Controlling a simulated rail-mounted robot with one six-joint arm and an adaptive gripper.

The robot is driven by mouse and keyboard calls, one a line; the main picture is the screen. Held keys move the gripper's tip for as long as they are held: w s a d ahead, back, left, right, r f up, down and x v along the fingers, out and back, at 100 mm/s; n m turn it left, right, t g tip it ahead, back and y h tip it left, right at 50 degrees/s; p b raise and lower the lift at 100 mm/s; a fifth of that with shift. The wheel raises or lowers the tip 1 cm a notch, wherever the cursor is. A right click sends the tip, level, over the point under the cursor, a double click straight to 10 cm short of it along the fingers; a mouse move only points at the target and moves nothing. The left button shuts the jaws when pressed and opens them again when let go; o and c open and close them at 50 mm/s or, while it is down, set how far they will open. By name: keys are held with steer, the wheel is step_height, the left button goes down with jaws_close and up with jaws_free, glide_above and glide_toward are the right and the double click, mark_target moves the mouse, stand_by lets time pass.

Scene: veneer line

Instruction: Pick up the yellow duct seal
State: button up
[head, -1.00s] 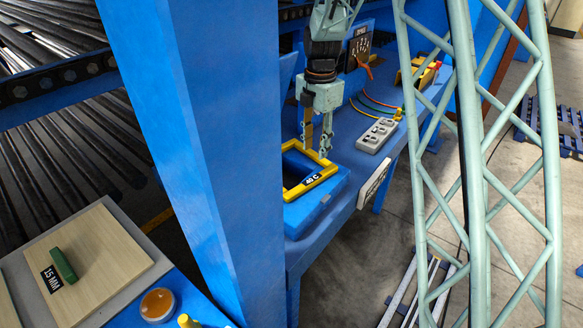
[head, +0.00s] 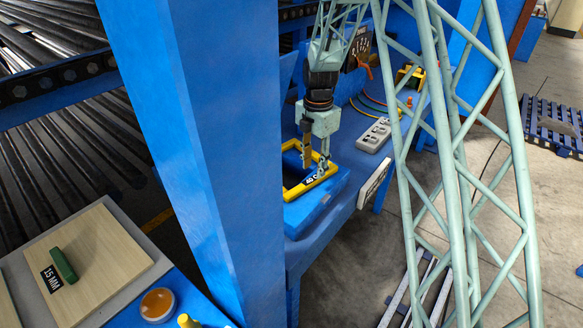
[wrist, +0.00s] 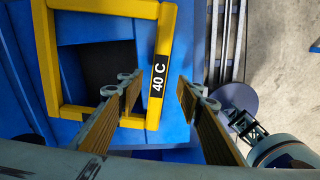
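The yellow duct seal (head: 293,192) is a rectangular frame with a black "40 C" label. It lies on a blue box-like stand at the near end of the blue bench. In the wrist view the seal (wrist: 166,40) surrounds a dark opening, and its labelled bar runs between my fingertips. My gripper (head: 315,167) is open above that bar in the head view. In the wrist view my gripper (wrist: 158,86) has one finger on each side of the bar, with visible gaps. I cannot tell how far the tips are above or below the bar's top.
A grey socket block (head: 374,135) and coloured cables lie farther back on the bench. A large blue post (head: 215,150) stands left of the bench. At the lower left are a wood panel (head: 105,245) with a green block and a round amber dish (head: 158,304).

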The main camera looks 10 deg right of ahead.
mark_target(312, 179)
steer(key=shift+f, duration=0.15)
steer(key=shift+a+f, duration=0.2)
steer(key=shift+f, duration=2.25)
steer(key=c, duration=1)
